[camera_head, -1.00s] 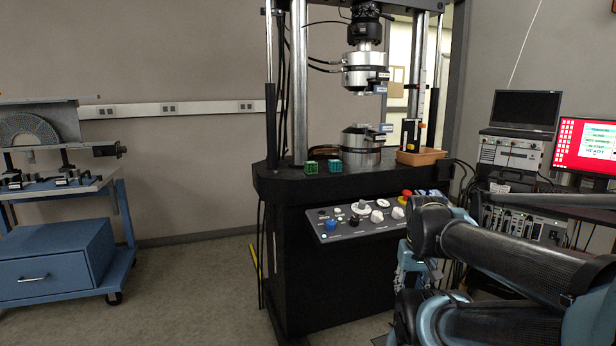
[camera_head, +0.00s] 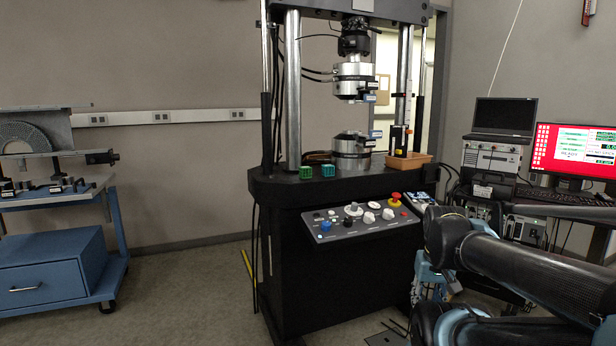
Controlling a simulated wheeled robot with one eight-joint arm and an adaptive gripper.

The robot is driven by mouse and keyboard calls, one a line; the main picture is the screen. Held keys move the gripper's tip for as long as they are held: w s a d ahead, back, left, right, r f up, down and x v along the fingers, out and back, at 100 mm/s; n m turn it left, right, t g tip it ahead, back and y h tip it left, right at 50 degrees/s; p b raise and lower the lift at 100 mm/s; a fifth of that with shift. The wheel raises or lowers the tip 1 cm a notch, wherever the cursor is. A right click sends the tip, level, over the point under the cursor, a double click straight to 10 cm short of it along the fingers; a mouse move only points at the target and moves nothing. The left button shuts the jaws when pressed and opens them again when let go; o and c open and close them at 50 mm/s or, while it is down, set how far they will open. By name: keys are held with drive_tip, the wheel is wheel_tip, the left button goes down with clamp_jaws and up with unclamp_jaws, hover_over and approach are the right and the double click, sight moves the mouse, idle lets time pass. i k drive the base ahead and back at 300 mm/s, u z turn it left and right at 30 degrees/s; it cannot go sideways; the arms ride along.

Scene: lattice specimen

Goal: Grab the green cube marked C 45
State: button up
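Two small lattice cubes sit side by side on the black table of the testing machine, near its left front edge. The left one is a green cube (camera_head: 306,173). My arm is folded at the lower right, well apart from the cubes. I cannot make out my gripper's fingers in this view.
The testing machine's black table (camera_head: 262,186) carries a steel lower grip (camera_head: 351,155) and an orange tray (camera_head: 408,162). A sloped control panel (camera_head: 345,236) juts out below. Monitors stand at right, a blue cart (camera_head: 110,262) at left. Floor between cart and machine is clear.

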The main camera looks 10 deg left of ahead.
sight(303, 171)
drive_tip(key=i, duration=1)
